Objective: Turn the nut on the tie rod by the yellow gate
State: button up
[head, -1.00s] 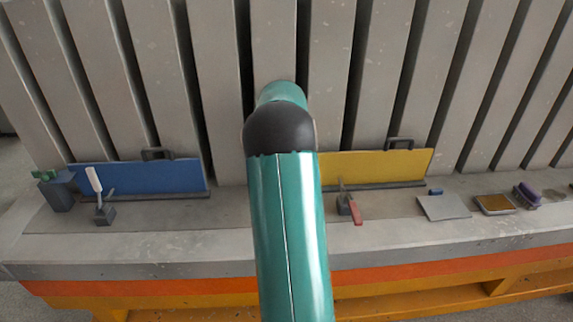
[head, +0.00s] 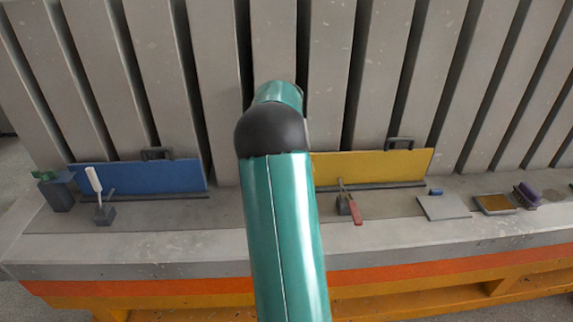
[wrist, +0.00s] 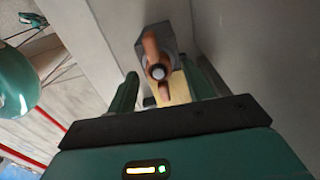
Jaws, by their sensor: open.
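The yellow gate (head: 375,165) stands upright on the bench against the ribbed wall, right of my arm in the head view. In the wrist view, a copper-coloured nut with two wings (wrist: 150,48) sits on the tie rod (wrist: 158,72), whose round end faces the camera. A grey plate (wrist: 172,38) is behind the nut. My gripper (wrist: 166,80) is open, with one green finger on each side of the nut; I cannot tell whether either finger touches it. A yellow strip shows below the nut. In the head view my arm hides the gripper and the nut.
A blue gate (head: 140,178) stands to the left. A red-handled clamp (head: 350,207) and a white-handled one (head: 102,200) are on the bench. A grey plate (head: 443,207), a tan-topped block (head: 494,204) and a purple brush (head: 527,194) lie at the right.

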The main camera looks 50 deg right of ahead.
notch_tip(320, 180, up, 14)
jog(key=shift+f, duration=0.15)
dwell(0.3)
